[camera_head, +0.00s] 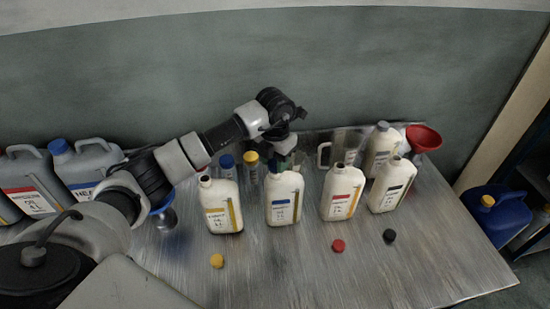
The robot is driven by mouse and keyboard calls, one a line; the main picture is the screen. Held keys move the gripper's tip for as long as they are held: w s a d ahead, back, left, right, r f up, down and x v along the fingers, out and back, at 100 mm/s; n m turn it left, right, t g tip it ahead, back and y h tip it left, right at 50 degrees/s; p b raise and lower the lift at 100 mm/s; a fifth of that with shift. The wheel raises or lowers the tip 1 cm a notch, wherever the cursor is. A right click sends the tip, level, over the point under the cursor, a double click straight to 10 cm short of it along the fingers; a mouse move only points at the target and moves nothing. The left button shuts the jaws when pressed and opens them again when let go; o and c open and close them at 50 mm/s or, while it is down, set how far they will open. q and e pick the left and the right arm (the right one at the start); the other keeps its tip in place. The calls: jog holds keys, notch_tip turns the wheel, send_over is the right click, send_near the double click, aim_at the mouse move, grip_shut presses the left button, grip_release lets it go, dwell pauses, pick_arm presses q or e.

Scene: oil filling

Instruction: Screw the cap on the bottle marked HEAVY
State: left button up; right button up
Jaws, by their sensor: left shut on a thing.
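Several white bottles stand in a front row. The bottle with the blue-striped label (284,205) is second from the left; its lettering is too small to read. My left gripper (284,152) is right over its neck, pointing down. It is shut on a small cap-like thing at the bottle's mouth, mostly hidden by the fingers. I cannot tell whether that thing touches the neck. Loose caps lie in front: yellow (217,261), red (338,245) and black (388,236). No loose blue cap shows. My right gripper is not in view.
Yellow- (221,212), red- (342,190) and black-labelled (391,185) bottles stand close by. Behind are capped containers, a clear jug (339,147) and a red funnel (423,138). A grey canister (85,170) stands left, its label starting "HEA". The table front (290,285) is clear.

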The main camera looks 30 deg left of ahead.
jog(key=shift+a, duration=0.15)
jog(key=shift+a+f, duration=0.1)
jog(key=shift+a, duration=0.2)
pick_arm(q)
jog(key=shift+f+b, duration=0.35)
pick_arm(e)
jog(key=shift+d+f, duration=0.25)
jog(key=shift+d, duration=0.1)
pick_arm(q)
jog(key=shift+f+b, duration=0.45)
jog(key=shift+f, duration=0.05)
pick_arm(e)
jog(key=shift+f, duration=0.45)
pick_arm(q)
jog(key=shift+f, duration=0.3)
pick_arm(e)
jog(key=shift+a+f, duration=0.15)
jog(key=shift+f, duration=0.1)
pick_arm(q)
jog(key=o, duration=1)
jog(key=shift+c, duration=0.2)
jog(key=shift+r, duration=0.15)
